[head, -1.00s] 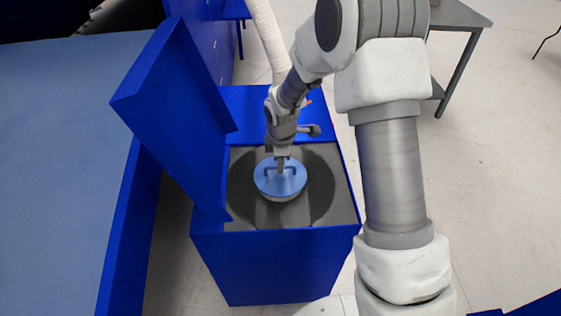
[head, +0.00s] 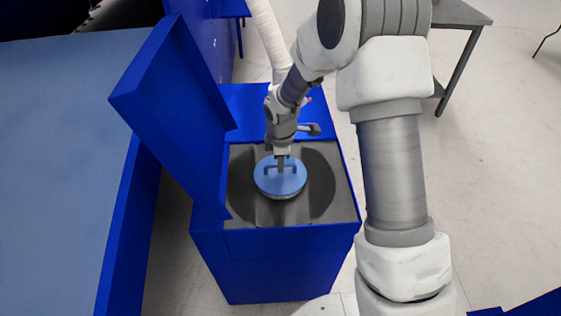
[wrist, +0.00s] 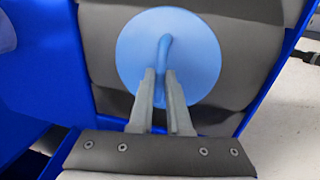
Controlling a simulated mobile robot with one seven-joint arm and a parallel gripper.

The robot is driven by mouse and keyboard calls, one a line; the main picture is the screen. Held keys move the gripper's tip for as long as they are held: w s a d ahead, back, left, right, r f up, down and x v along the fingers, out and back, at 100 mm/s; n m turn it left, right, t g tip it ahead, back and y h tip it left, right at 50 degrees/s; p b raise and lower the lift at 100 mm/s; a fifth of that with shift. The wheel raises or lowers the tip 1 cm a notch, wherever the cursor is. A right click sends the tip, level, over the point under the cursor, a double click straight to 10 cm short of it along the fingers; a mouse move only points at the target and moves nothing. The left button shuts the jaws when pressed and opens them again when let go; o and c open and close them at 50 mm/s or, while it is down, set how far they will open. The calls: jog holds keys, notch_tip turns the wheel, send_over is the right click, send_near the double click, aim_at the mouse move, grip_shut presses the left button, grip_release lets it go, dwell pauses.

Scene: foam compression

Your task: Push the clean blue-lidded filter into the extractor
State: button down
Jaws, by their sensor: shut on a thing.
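The filter has a round light-blue lid (head: 268,184) with a raised bar handle and a pale body below its rim. It sits over the middle of the dark round opening in the top of the blue extractor (head: 275,262). My gripper (head: 281,168) comes from above and is shut on the lid's handle. In the wrist view the two grey fingers (wrist: 161,88) close on the near end of the handle, and the lid (wrist: 196,45) fills the upper middle. How deep the filter's lower part sits is hidden by the lid.
The extractor's blue hinged cover (head: 178,115) stands open on the left side. A large light-blue surface with a blue edge (head: 70,150) lies to the left. A grey table (head: 458,14) stands at the back right. The floor to the right (head: 500,180) is clear.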

jog(key=shift+f+b, duration=0.8)
jog(key=shift+f, duration=0.2)
dwell(1.1)
jog(key=c, duration=0.8)
grip_release()
jog(key=s+r, duration=0.1)
jog(key=r, duration=0.4)
jog(key=s+r+p, duration=0.1)
jog(key=r, duration=0.5)
jog(key=s+r+p, duration=0.1)
jog(key=r, duration=0.5)
jog(key=shift+s+r, duration=0.2)
jog(key=shift+s, duration=0.05)
jog(key=s+d+r+m+t, duration=0.1)
jog(key=s+d+r+m, duration=0.2)
jog(key=s+m, duration=0.3)
jog(key=s+d+r+m+t+p, duration=0.1)
jog(key=s+d+r+m, duration=0.3)
jog(key=s, duration=0.5)
jog(key=s+d+r+m+t, duration=0.1)
jog(key=s+d+r+m, duration=0.2)
jog(key=s+r+m, duration=0.4)
jog(key=shift+s+d+m, duration=0.2)
jog(key=shift+s+m, duration=0.3)
jog(key=shift+s, duration=0.25)
